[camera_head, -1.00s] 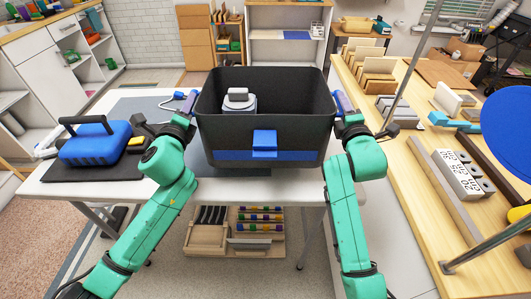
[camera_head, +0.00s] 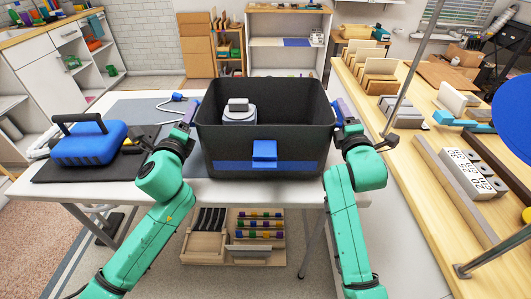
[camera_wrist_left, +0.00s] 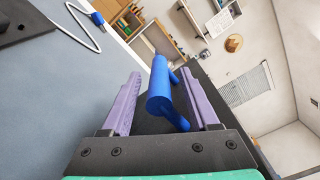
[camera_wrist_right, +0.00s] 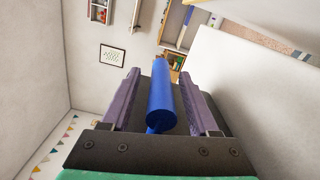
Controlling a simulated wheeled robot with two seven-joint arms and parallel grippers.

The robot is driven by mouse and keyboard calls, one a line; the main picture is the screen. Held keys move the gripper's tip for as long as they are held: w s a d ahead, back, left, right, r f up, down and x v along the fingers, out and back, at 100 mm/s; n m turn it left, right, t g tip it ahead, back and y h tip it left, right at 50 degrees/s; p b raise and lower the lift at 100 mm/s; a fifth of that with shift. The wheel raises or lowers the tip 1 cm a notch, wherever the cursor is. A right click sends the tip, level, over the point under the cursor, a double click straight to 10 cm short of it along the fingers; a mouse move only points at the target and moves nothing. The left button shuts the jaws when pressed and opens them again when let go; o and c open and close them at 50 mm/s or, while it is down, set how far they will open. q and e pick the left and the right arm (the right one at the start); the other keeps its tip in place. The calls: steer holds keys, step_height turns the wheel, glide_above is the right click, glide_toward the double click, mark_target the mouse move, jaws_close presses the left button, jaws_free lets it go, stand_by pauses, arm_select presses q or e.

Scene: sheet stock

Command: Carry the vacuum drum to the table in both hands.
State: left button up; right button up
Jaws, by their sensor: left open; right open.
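The vacuum drum (camera_head: 225,160) is a black open-topped tub with a blue latch on its front, standing upright on the white table (camera_head: 110,195). A white and grey object (camera_head: 238,112) sits inside it. My left gripper (camera_head: 192,112) is at the drum's left side; in the left wrist view its open purple fingers (camera_wrist_left: 160,95) stand either side of a blue handle (camera_wrist_left: 160,85). My right gripper (camera_head: 341,108) is at the right side; in the right wrist view its open fingers (camera_wrist_right: 162,100) stand either side of the other blue handle (camera_wrist_right: 160,95). Neither appears closed on its handle.
A blue case (camera_head: 90,145) with a black handle lies on a dark mat at the table's left. A wooden bench (camera_head: 420,180) with racks and a metal pole runs along the right.

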steer(key=shift+s+r, duration=0.1)
steer(key=shift+s, duration=0.05)
arm_select(q)
steer(key=s, duration=1.1)
steer(key=o, duration=0.6)
steer(key=shift+w+r, duration=0.1)
arm_select(e)
steer(key=s, duration=1.2)
arm_select(q)
steer(key=shift+f, duration=0.2)
steer(key=shift+f, duration=0.25)
arm_select(e)
steer(key=shift+f, duration=0.25)
arm_select(q)
steer(key=s+p, duration=0.1)
steer(key=s, duration=0.9)
steer(key=shift+a, duration=0.1)
arm_select(e)
steer(key=shift+r, duration=0.8)
